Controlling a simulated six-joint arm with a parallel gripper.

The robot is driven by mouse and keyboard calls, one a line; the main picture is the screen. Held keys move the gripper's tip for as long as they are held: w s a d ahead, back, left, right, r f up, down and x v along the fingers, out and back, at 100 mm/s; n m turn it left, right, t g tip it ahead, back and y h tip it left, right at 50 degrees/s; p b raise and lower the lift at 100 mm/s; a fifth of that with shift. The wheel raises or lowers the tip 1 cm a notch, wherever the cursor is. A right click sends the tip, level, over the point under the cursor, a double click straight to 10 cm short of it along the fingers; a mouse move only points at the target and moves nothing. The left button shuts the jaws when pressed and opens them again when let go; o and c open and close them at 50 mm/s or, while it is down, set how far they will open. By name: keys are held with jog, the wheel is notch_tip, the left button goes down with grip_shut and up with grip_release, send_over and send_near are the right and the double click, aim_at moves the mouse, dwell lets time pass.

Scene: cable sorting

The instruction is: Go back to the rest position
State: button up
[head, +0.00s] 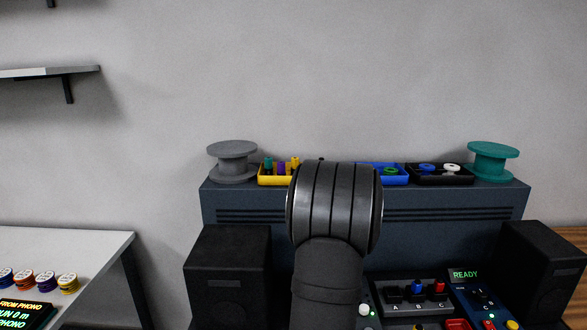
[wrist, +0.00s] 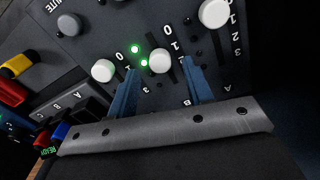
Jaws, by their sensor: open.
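My gripper (wrist: 160,95) shows in the wrist view with its two blue fingers apart and nothing between their tips. It is over a dark control panel (wrist: 115,22). A white knob (wrist: 159,61) lies just beyond the gap between the fingertips; I cannot tell how far off it is. In the head view my dark arm (head: 335,208) stands in the middle and hides the gripper.
White knobs (wrist: 103,70) and slots marked with numbers are on the panel. A switch box (head: 410,292) with black, blue and red tops and a READY display (head: 465,274) stand right of my arm. Dark speakers (head: 228,265) flank it. Trays and spools line the shelf behind.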

notch_tip(320, 180, down, 2)
jog(key=shift+f, duration=0.1)
jog(key=s, duration=0.2)
jog(key=shift+s+r, duration=0.3)
notch_tip(320, 180, up, 17)
jog(key=s+d+f+m, duration=0.1)
jog(key=s+d+m, duration=0.2)
jog(key=d, duration=0.9)
jog(key=s+d+f+m+t+h, duration=0.1)
jog(key=s+d+f+m, duration=0.1)
jog(key=d+m, duration=0.5)
jog(key=s+d+f+m+t+h, duration=0.1)
jog(key=s+d+m, duration=0.2)
jog(key=d, duration=1.3)
jog(key=shift+s+d+f+m, duration=0.25)
jog(key=shift+s+d+m, duration=0.15)
jog(key=shift+m, duration=0.5)
